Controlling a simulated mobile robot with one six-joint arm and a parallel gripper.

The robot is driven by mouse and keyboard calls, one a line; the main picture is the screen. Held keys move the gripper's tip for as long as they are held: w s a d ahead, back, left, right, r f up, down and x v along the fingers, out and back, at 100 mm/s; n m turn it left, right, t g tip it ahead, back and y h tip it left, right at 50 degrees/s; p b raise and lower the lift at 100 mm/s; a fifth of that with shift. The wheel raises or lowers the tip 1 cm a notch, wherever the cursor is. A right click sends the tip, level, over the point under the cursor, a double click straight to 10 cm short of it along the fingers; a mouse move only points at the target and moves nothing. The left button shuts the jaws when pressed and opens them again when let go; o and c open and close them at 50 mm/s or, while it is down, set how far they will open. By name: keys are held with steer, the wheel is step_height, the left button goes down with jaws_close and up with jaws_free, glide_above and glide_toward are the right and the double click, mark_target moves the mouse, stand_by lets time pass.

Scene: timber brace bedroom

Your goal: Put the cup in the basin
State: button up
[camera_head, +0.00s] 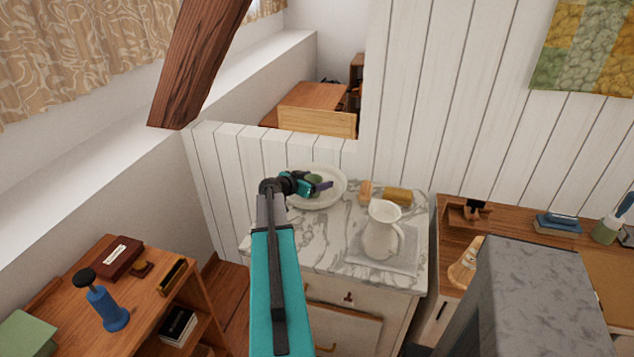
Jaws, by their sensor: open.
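The basin (338,196) is a round white dish at the back left of a marble-topped washstand (337,247). My gripper (325,186) is open over the basin, with its dark fingers pointing right. A small dull-green thing (314,179) shows inside the basin, just behind the fingers. It may be the cup, but my gripper partly covers it and its shape is unclear. I cannot tell whether the fingers touch it. No other clear cup is in view.
A white pitcher (381,236) stands on a pale cloth (407,261) at the front right. A brush (365,193) and a yellow-brown roll (397,196) lie right of the basin. A white plank wall (300,150) rises behind. A slanted timber brace (200,60) stands upper left.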

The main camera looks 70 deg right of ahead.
steer(key=b+v, duration=0.3)
steer(key=v, duration=0.7)
steer(key=shift+w+a, duration=0.1)
steer(key=shift+a, duration=0.2)
steer(key=shift+a+r, duration=0.1)
stand_by(0.3)
